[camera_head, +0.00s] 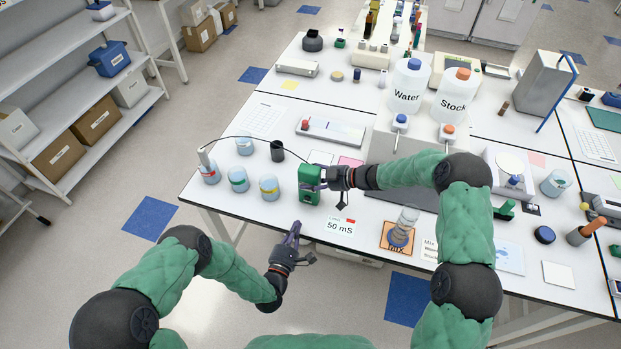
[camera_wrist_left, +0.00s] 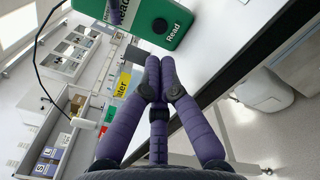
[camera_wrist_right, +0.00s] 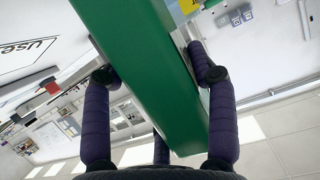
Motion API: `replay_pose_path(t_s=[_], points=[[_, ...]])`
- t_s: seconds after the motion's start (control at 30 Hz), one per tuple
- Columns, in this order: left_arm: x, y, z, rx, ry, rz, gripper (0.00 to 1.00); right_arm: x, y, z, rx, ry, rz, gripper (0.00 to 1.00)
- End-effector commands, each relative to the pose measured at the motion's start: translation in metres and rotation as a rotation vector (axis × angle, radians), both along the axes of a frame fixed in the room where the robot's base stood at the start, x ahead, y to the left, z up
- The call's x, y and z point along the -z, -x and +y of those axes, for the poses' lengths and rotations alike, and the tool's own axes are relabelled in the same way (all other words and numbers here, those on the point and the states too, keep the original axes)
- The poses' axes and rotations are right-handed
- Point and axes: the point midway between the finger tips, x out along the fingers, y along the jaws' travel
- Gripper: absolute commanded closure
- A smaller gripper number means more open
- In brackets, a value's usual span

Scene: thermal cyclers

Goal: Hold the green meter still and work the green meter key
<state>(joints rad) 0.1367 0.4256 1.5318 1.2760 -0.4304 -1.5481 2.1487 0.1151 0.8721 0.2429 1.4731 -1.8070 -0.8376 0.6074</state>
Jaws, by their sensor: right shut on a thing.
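The green meter (camera_head: 307,184) stands on the table near its front edge. My right gripper (camera_head: 327,177) is shut on the meter's sides, and the green body (camera_wrist_right: 150,75) fills the space between its fingers. In the left wrist view the meter (camera_wrist_left: 143,42) shows its face with a round black key (camera_wrist_left: 160,26) marked "Read". My left gripper (camera_head: 295,229) is in front of the table edge, below the meter. Its purple fingertips (camera_wrist_left: 154,76) are together and empty, pointing toward the meter and apart from the key.
A black cable runs from the meter to a probe (camera_head: 204,157) in a red-labelled jar (camera_head: 209,174). Jars with green (camera_head: 238,181) and yellow (camera_head: 269,188) labels stand left of the meter.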

Motion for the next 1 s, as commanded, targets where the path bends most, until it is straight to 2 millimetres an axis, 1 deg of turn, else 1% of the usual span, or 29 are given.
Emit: replay_pose_path(t_s=[0.5,0.63,0.77,1.0], points=[[0.0,0.0,0.0,0.0,-0.001,0.0,1.0,0.001,0.0,0.0,0.001,0.001,0.0,0.83],[0.0,-0.002,0.0,0.003,-0.043,0.001,1.0,0.001,0.0,0.0,0.001,0.001,0.0,0.83],[0.0,-0.008,-0.001,0.018,-0.177,0.008,1.0,0.001,0.0,0.0,0.001,0.001,0.0,0.83],[0.003,-0.016,-0.002,0.101,-0.586,0.023,1.0,0.001,0.0,0.0,0.001,0.001,0.0,0.83]])
